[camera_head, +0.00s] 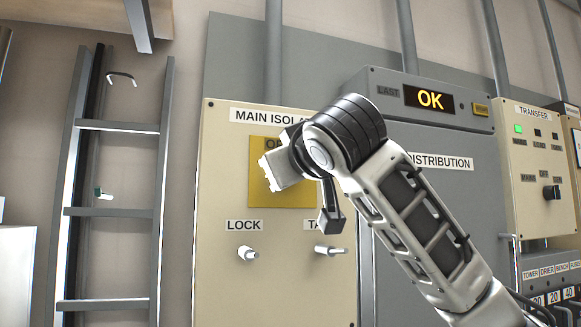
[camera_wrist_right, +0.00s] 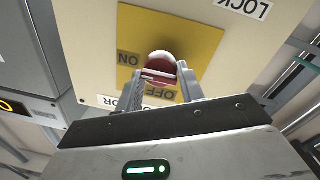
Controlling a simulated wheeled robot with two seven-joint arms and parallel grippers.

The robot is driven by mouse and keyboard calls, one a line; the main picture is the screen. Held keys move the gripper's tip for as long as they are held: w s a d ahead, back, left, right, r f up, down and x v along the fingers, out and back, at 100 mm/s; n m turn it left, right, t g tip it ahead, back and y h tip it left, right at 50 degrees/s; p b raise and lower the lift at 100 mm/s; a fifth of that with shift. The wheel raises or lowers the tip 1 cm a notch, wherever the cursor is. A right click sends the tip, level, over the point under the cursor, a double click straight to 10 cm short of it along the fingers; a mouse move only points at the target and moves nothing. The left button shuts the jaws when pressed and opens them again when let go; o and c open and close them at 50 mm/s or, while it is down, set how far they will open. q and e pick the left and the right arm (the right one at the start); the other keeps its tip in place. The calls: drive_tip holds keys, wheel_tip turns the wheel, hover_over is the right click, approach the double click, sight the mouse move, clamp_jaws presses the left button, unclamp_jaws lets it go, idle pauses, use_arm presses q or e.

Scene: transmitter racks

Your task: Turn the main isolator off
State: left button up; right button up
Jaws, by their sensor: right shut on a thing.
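The main isolator is a cream panel (camera_head: 220,180) marked MAIN ISOLATOR, with a yellow plate (camera_head: 262,190) on it. In the right wrist view, the yellow plate (camera_wrist_right: 205,42) carries the words ON and OFF, which appear upside down. A red knob (camera_wrist_right: 161,58) sits at its middle. My right gripper (camera_wrist_right: 162,78) has one finger on each side of the knob and is shut on it. In the head view, my right arm and wrist cover the knob and part of the plate. My left gripper is not in view.
Below the plate are a LOCK peg (camera_head: 246,253) and a second peg (camera_head: 330,250). A grey distribution cabinet (camera_head: 440,205) with an OK display (camera_head: 430,99) stands to the right, then a TRANSFER panel (camera_head: 535,215). A ladder-like rack (camera_head: 112,212) is at the left.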

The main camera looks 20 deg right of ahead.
use_arm(q)
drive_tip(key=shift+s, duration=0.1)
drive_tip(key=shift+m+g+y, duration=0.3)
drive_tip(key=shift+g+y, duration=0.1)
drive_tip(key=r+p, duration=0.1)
drive_tip(key=p, duration=0.2)
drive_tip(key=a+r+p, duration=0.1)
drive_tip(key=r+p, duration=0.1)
drive_tip(key=p, duration=0.2)
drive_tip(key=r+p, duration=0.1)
drive_tip(key=p, duration=0.2)
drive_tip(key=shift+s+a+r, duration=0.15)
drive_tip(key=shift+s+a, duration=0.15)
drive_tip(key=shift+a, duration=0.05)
use_arm(e)
drive_tip(key=n, duration=1.2)
drive_tip(key=f+n+y, duration=0.1)
drive_tip(key=n, duration=0.5)
drive_tip(key=shift+a+n+t, duration=0.1)
drive_tip(key=shift+n+t, duration=0.2)
drive_tip(key=shift+n, duration=0.1)
use_arm(q)
drive_tip(key=shift+p, duration=0.3)
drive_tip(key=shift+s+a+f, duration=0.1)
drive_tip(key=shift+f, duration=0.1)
use_arm(e)
drive_tip(key=shift+f, duration=0.1)
